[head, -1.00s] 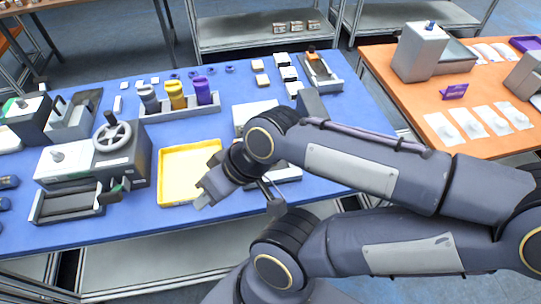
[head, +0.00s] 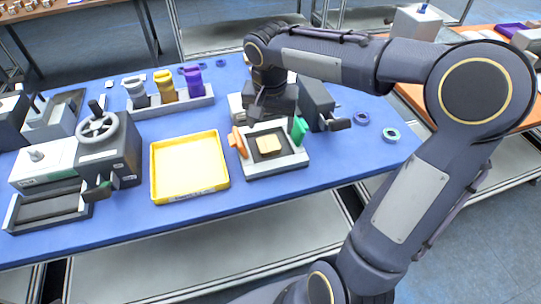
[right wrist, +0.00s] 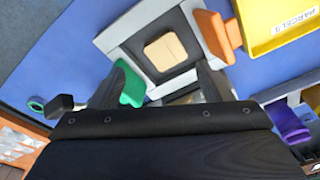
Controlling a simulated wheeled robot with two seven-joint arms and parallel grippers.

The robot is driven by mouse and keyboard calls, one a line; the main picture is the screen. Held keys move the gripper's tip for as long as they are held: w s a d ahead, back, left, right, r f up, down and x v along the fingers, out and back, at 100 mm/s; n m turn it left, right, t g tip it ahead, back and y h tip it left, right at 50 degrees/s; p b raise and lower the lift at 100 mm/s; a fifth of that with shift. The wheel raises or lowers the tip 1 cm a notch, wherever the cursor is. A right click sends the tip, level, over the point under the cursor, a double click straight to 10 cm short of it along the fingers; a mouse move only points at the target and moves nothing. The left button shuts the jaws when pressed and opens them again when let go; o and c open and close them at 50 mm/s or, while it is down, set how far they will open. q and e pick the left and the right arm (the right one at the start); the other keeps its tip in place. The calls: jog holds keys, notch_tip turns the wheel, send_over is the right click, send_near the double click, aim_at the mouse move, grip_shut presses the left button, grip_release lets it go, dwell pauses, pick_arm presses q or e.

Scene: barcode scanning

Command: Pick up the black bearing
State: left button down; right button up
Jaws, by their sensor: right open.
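I cannot pick out a black bearing for certain. Several small rings lie on the blue table: a dark blue one (head: 361,118) and a blue-green one (head: 391,135) at the right, and small blue ones (head: 220,62) at the back. The blue-green ring also shows in the right wrist view (right wrist: 35,103). My right gripper (head: 268,112) is open, pointing down over the back of a grey station that holds a tan block (head: 269,144). My left gripper is out of view.
The station has an orange paddle (head: 239,141) and a green paddle (head: 299,131). A yellow tray (head: 190,190) lies left of it. A grey machine with a handwheel (head: 105,128) stands further left. Grey, yellow and purple holders (head: 164,88) stand in a rack behind.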

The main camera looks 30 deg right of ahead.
aim_at(268, 144)
jog(key=shift+m, duration=0.5)
jog(key=w+f, duration=0.2)
jog(key=f, duration=0.1)
jog(key=shift+w+d, duration=0.25)
jog(key=shift+w, duration=0.15)
jog(key=f, duration=0.6)
jog(key=shift+d+f, duration=0.25)
jog(key=shift+f, duration=0.1)
jog(key=c, duration=1.2)
